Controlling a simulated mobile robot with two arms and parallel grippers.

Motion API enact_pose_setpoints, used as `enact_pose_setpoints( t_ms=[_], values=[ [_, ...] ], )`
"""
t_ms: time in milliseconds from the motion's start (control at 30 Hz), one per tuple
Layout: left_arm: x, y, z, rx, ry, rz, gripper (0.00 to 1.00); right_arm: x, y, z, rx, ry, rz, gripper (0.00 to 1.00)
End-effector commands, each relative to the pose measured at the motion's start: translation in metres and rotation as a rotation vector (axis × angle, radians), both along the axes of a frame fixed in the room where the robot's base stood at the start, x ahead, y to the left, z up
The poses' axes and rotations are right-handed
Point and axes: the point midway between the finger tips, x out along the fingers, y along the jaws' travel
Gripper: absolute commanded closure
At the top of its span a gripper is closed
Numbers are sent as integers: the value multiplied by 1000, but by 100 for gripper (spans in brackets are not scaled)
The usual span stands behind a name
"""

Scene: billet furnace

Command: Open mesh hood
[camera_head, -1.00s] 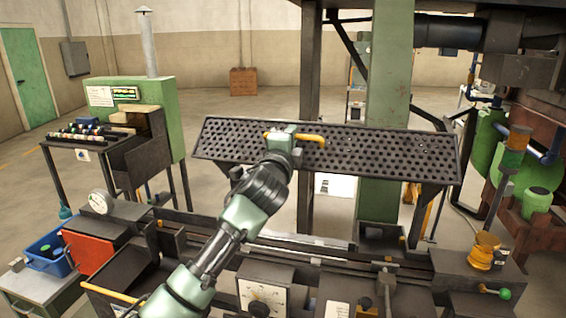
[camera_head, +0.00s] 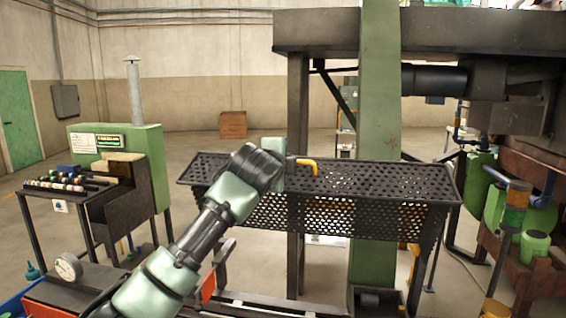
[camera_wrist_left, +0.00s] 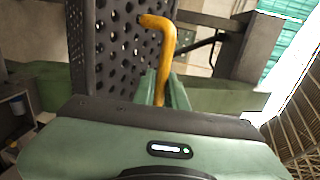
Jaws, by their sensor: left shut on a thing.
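The mesh hood (camera_head: 350,215) is a dark perforated panel with a folded edge, raised in front of the green column in the head view. Its yellow handle (camera_head: 309,165) sticks out to the right of my left gripper (camera_head: 279,160). My left gripper is shut on the handle at the hood's upper left part. In the left wrist view the yellow handle (camera_wrist_left: 163,60) runs down to the gripper, beside the perforated hood (camera_wrist_left: 112,40). My right gripper is out of view.
A green cabinet with a chimney (camera_head: 145,165) and a bench with a tray of small coloured items (camera_head: 65,186) stand at the left. Green and brown machinery (camera_head: 535,210) stands at the right.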

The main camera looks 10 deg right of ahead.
Motion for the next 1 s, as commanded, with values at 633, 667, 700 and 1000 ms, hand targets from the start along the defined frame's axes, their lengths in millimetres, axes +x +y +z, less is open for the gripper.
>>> enact_pose_setpoints(
  t_ms=[633,667,700,1000],
  values=[
    [-23,8,-1,-2,-2,-1,79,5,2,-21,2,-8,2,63],
    [-28,9,0,-1,-3,-1,79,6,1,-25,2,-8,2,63],
    [-35,12,2,-2,-3,-1,79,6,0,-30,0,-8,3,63],
    [-70,23,13,0,-1,0,79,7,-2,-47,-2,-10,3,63]
  ],
)
